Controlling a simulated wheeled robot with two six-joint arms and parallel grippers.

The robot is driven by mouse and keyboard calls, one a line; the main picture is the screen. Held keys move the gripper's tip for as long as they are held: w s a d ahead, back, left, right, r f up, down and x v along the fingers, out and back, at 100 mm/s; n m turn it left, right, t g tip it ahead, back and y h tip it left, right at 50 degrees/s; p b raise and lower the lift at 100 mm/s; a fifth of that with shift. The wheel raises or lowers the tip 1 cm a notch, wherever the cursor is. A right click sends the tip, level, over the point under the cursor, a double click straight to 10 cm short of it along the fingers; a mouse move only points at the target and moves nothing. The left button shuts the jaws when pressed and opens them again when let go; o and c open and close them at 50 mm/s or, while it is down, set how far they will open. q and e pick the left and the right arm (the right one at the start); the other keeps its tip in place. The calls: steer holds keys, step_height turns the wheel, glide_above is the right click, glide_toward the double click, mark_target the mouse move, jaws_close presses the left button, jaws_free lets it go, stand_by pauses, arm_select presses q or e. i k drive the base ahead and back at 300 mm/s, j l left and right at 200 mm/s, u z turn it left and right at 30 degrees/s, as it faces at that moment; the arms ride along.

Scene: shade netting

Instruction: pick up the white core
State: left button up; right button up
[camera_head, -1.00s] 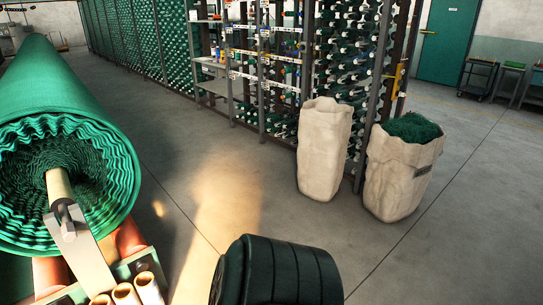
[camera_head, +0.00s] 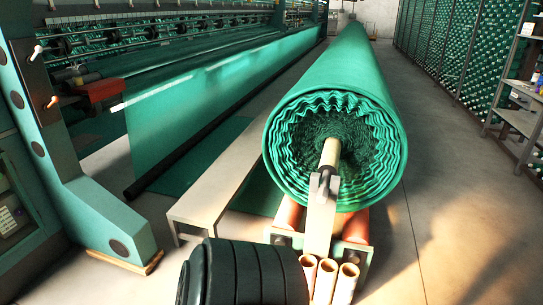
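Several pale tan tubes, cut ends showing, stand out at the bottom of the head view; one is the right tube (camera_head: 347,283). A cream core (camera_head: 330,153) sticks out of the middle of the large green netting roll (camera_head: 372,100), with a grey metal bracket (camera_head: 321,210) at its end. I see no separate, clearly white core. Neither of my grippers is in view.
A long pale bench (camera_head: 215,190) lies left of the roll. A green machine frame (camera_head: 85,190) stands at the left, with a netting sheet (camera_head: 200,115) behind. Shelving (camera_head: 525,95) stands at the right. The concrete floor (camera_head: 450,220) right of the roll is clear.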

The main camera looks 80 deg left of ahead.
mark_target(327, 270)
steer(key=u, duration=2)
steer(key=i+l, duration=0.25)
steer(key=l, duration=0.15)
